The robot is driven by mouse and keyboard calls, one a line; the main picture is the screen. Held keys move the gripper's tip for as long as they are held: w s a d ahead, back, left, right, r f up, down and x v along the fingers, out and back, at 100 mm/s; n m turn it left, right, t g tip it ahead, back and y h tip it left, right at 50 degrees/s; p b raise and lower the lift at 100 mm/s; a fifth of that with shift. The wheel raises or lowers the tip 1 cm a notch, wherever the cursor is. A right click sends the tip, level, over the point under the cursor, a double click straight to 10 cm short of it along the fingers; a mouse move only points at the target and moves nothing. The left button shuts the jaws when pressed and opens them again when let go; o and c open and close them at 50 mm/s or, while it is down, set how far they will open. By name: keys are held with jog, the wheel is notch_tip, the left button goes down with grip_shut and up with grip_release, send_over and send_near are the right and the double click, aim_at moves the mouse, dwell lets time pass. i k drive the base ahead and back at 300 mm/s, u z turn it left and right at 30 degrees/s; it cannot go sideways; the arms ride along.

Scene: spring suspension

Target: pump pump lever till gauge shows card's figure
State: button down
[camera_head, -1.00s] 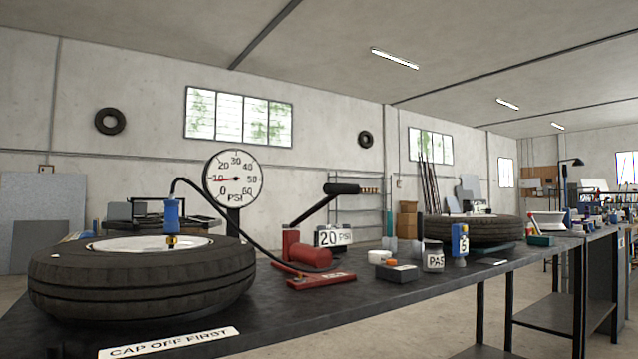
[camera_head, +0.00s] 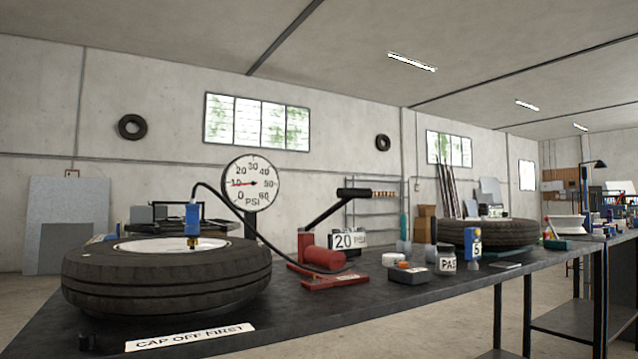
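The red pump (camera_head: 323,257) stands on the dark bench. Its black lever (camera_head: 354,193) slants up to the right with the handle raised. The card (camera_head: 346,240) reads 20 PSI and stands just right of the pump. A black hose runs from the pump to a blue chuck (camera_head: 193,218) on the valve of the near tire (camera_head: 165,276). My gripper is not in view, and nothing touches the lever.
A strip reading CAP OFF FIRST (camera_head: 190,337) lies at the bench's front edge. Right of the pump stand a dark box (camera_head: 408,274), a jar (camera_head: 445,259), a blue device (camera_head: 473,243) and a second tire (camera_head: 487,235). Open space lies above the lever.

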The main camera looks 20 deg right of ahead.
aim_at(346, 194)
jog(key=u, duration=0.75)
jog(key=i, duration=0.6)
jog(key=z, duration=2)
